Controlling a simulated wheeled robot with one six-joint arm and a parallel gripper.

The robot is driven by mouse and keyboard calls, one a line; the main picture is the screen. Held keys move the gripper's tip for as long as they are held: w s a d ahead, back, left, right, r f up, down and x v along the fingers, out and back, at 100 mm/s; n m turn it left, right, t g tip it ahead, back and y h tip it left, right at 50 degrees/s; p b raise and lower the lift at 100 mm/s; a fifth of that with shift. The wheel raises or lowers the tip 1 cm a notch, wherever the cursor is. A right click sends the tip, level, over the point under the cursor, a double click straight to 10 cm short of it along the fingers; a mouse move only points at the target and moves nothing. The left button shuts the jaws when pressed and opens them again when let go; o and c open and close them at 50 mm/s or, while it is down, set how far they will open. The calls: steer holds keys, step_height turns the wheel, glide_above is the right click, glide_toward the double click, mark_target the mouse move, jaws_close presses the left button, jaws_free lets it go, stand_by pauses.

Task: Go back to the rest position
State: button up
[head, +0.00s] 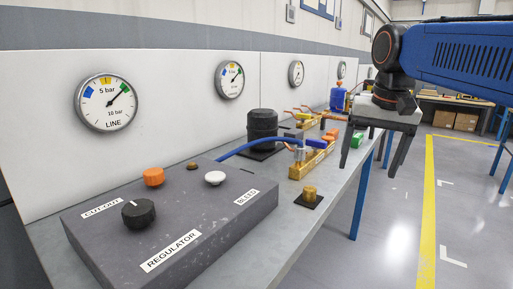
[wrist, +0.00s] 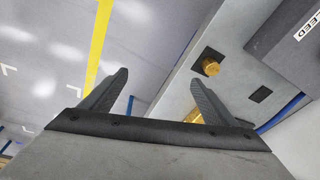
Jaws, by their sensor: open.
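My gripper (head: 371,160) hangs from the blue arm at the right of the head view, beyond the bench's front edge and above the floor. Its two dark fingers are spread with nothing between them. In the wrist view the open fingers (wrist: 158,95) point away over the grey floor and the bench edge. A brass knurled piece (head: 309,193) stands on a dark square pad on the bench; it also shows in the wrist view (wrist: 210,67), right of the fingers and apart from them.
The dark control box (head: 170,225) with several knobs fills the near bench. A black cylinder (head: 262,125), brass blocks (head: 308,163) and a blue hose stand farther along. Gauges (head: 106,102) line the back panel. The floor (head: 400,215) beside the yellow line is clear.

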steer(key=s+d+f+n+t, duration=0.1)
steer(key=s+f, duration=0.7)
steer(key=f, duration=0.4)
steer(key=s+d+f+n+t, duration=0.1)
steer(key=s+f+n, duration=0.1)
steer(key=s+f, duration=0.7)
step_height(320, 180, down, 3)
steer(key=shift+s+d+f+n, duration=0.1)
steer(key=shift+s+d+n, duration=0.15)
steer(key=shift+d+n, duration=0.05)
